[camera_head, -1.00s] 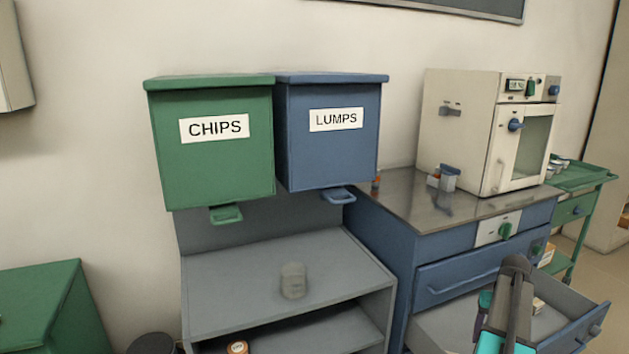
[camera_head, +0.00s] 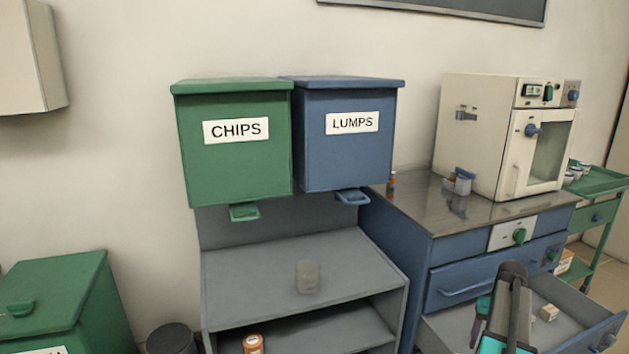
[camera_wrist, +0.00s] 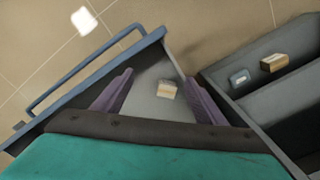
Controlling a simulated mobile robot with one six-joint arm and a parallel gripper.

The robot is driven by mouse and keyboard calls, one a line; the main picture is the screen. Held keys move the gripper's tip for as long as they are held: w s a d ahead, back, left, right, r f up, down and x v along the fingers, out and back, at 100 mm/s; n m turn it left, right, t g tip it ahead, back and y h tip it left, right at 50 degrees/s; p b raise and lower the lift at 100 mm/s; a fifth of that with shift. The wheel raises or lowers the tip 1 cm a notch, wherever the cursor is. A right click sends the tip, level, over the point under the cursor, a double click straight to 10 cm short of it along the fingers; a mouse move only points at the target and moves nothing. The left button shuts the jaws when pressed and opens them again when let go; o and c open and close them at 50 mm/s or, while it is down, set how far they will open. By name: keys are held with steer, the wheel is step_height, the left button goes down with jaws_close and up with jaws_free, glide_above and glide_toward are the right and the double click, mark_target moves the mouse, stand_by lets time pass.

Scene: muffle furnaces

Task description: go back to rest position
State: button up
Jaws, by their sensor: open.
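My gripper shows in the wrist view (camera_wrist: 155,100) with its two purple-grey fingers spread apart and nothing between them. It points down over the open drawer (camera_wrist: 150,55). A small tan block (camera_wrist: 166,89) lies on the drawer floor, seen between the fingers but apart from them. In the head view my arm stands at the lower right, in front of the blue cabinet (camera_head: 440,265) and its pulled-out drawer (camera_head: 590,338). The block (camera_head: 548,313) shows there too, right of my arm.
Green CHIPS (camera_head: 235,165) and blue LUMPS (camera_head: 345,160) bins hang above a grey shelf (camera_head: 240,270) holding a grey cup (camera_head: 308,278). A furnace (camera_head: 475,140) stands on the cabinet. A green trolley (camera_head: 600,183) is at the right, a green bin (camera_head: 85,290) at lower left.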

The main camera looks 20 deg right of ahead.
steer(key=w+a+f+n+g+p, duration=0.1)
steer(key=w+a+f+p, duration=0.15)
steer(key=a, duration=0.45)
steer(key=w+a+f+n+p, duration=0.2)
steer(key=w+a+f, duration=0.15)
steer(key=a, duration=0.45)
steer(key=a+f+n+g+y+p, duration=0.1)
steer(key=a+f+p, duration=0.15)
steer(key=a, duration=0.65)
steer(key=a+f+n+g+p, duration=0.1)
steer(key=a+f+p, duration=0.15)
steer(key=a, duration=0.65)
steer(key=s+a+f+n+g+p, duration=0.1)
steer(key=s+a+f+p, duration=0.1)
steer(key=s+a, duration=0.35)
steer(key=s+a+f+n+g+p, duration=0.1)
steer(key=s+a+f+n+p, duration=0.15)
steer(key=a, duration=0.65)
steer(key=s+a+f+p, duration=0.1)
steer(key=s+a, duration=0.2)
steer(key=s, duration=0.4)
steer(key=s+a+f+h+p, duration=0.1)
steer(key=s+a, duration=0.3)
steer(key=s, duration=0.2)
steer(key=shift+s+a+p, duration=0.3)
steer(key=shift+s+p, duration=0.05)
steer(key=shift+s, duration=0.05)
